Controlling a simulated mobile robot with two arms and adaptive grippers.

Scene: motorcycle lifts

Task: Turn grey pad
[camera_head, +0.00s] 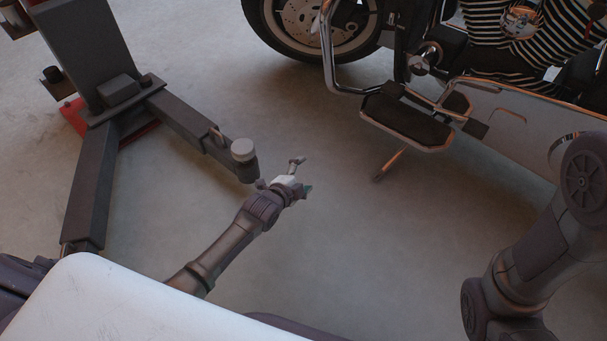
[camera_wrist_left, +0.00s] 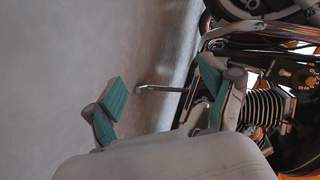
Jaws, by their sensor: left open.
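The grey pad (camera_head: 242,150) is a small round light-grey disc on the end of a dark lift arm (camera_head: 188,122) in the head view. My left gripper (camera_head: 301,174) is just to the right of the pad and a little lower in the picture, apart from it. In the left wrist view my left gripper (camera_wrist_left: 160,92) shows its two teal-padded fingers spread wide with nothing between them. The pad does not show in that view. Part of my right arm is at the right edge of the head view; its gripper is out of the picture.
A motorcycle (camera_head: 490,90) with a chrome guard, footboard (camera_head: 408,119) and kickstand (camera_head: 389,165) stands at the upper right. The dark lift post (camera_head: 85,50) and a second lift arm (camera_head: 92,185) are at the left. Bare concrete floor lies between lift and motorcycle.

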